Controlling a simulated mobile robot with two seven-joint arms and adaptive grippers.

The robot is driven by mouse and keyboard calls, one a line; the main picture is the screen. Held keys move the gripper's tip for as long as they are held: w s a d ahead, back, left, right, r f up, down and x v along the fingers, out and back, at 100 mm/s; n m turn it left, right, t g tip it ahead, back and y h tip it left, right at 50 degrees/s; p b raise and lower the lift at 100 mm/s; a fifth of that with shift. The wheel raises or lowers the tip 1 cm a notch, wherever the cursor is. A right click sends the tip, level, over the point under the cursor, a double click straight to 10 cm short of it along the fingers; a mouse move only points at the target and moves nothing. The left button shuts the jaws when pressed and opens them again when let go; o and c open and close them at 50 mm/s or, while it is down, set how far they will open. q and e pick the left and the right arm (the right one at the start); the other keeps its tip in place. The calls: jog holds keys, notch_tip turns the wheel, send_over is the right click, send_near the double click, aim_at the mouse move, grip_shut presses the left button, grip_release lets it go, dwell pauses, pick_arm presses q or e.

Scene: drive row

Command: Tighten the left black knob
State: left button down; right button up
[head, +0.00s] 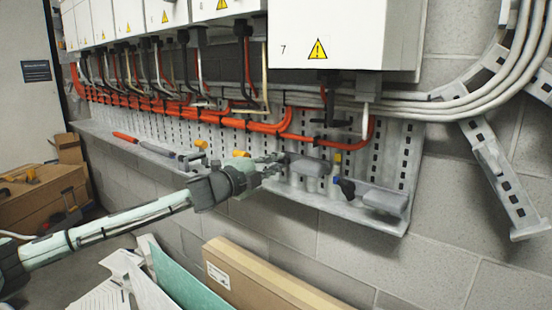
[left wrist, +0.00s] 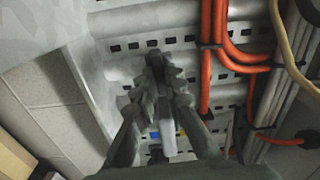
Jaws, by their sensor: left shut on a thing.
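My left gripper (head: 274,164) reaches in from the left to the perforated metal tray on the wall, under the row of cabinets. Its fingers are closed at the tray, and in the left wrist view (left wrist: 166,80) they close around a small dark piece, which appears to be the left black knob (left wrist: 153,58). The fingers hide most of that knob, so its turn cannot be read. A second black knob (head: 346,187) stands apart to the right on the tray. My right gripper is not in view.
White cabinets (head: 340,35) with cables hang above. Orange conduits (head: 250,125) run close above the gripper. The tray's ledge (head: 335,206) holds a grey block (head: 385,200) at right. Yellow pieces (head: 240,154) sit nearby. Cardboard (head: 265,280) leans below.

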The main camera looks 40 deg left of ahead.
pick_arm(q)
jog(key=shift+a+m+p, duration=0.1)
jog(key=shift+m+p, duration=1.05)
jog(key=shift+m, duration=4.25)
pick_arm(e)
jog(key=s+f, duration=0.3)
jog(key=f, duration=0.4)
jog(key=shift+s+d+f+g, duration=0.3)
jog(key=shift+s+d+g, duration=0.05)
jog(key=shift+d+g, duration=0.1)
pick_arm(q)
jog(key=c, duration=1.6)
grip_release()
jog(key=shift+f, duration=0.1)
jog(key=shift+s, duration=0.1)
